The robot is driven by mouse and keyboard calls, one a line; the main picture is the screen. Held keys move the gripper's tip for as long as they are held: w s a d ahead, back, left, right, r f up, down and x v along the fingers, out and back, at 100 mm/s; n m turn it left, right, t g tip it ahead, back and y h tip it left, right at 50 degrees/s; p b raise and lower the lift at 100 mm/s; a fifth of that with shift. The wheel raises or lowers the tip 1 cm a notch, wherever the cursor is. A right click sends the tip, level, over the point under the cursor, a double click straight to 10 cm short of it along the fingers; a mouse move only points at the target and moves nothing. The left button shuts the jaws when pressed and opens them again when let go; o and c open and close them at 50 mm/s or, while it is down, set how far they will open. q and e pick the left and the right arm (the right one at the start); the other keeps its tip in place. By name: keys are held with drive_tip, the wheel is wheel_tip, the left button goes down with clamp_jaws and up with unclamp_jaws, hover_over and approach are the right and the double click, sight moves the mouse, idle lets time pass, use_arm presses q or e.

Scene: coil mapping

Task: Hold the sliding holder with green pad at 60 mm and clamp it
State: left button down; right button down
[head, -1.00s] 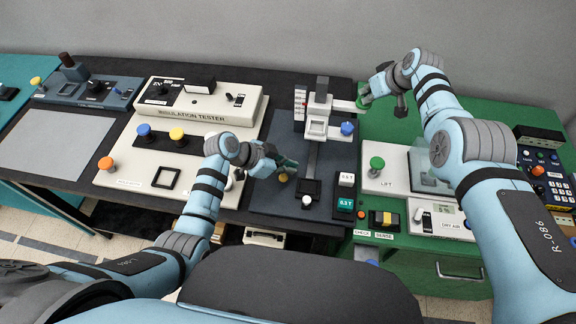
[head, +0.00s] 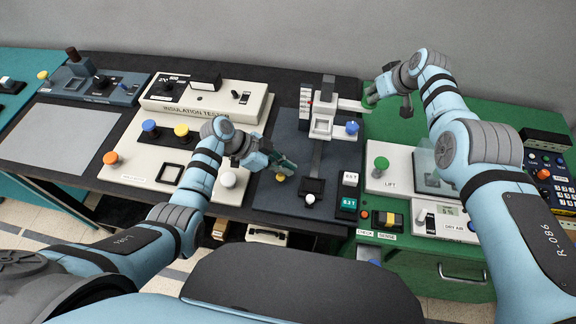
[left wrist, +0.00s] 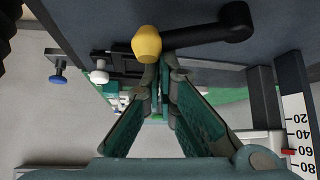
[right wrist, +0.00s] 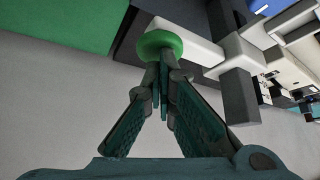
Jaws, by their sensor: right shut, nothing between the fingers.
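The sliding holder (head: 321,128) is a white block on an upright column, with a white arm to the right ending in a green pad (right wrist: 160,42). My right gripper (right wrist: 159,72) is shut and empty, its fingertips at the green pad; I cannot tell if they touch. In the left wrist view a red pointer (left wrist: 288,152) stands about at the 60 mark of the scale (left wrist: 299,125). A clamp lever with a yellow knob (left wrist: 146,43) lies just beyond my left gripper (left wrist: 160,82), whose fingertips look closed together. The knob also shows in the head view (head: 280,179).
A blue knob (head: 352,127) sits right of the holder and a white knob (head: 310,199) in front of the column. The insulation tester (head: 210,107) is at the left. A green lift button (head: 381,163) and dry air box (head: 445,218) stand at the right.

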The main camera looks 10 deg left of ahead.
use_arm(q)
drive_tip(key=a+m+g, duration=0.1)
drive_tip(key=m+g, duration=0.1)
drive_tip(key=shift+s+a+m, duration=0.25)
drive_tip(key=shift+a+m, duration=0.05)
drive_tip(key=shift+a, duration=0.05)
drive_tip(key=shift+a+f, duration=0.1)
drive_tip(key=shift+a, duration=1.6)
